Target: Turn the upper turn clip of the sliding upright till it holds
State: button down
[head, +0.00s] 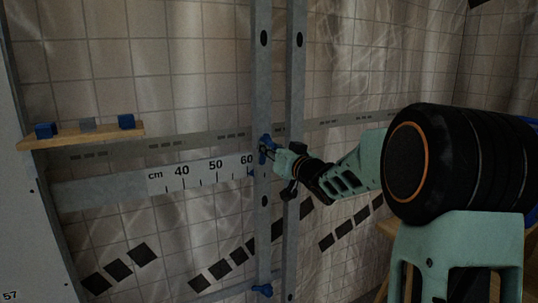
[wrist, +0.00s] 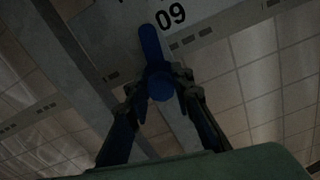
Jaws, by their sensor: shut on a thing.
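The sliding upright (head: 263,75) is a grey vertical post with dark oval holes, just right of the 60 mark. Its upper turn clip (head: 264,145) is blue and partly hidden by my gripper (head: 272,150). In the wrist view the clip (wrist: 150,43) shows a long blue arm pointing up the picture and a round hub. My gripper (wrist: 161,92) is shut on the clip, with one dark finger on each side of the hub. Whether the clip holds cannot be told. A lower blue clip (head: 262,290) sits near the foot of the post.
A second grey post (head: 295,80) stands close on the right. A cm scale rail (head: 110,188) runs across to the left. A wooden shelf (head: 85,135) holds two blue blocks and a grey one. A tiled wall lies behind. Markings "09" show in the wrist view.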

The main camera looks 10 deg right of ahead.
jog(key=shift+f+n+b, duration=0.1)
jog(key=shift+n+b, duration=0.45)
jog(key=shift+n, duration=0.55)
jog(key=c, duration=1.7)
grip_release()
jog(key=v, duration=1.2)
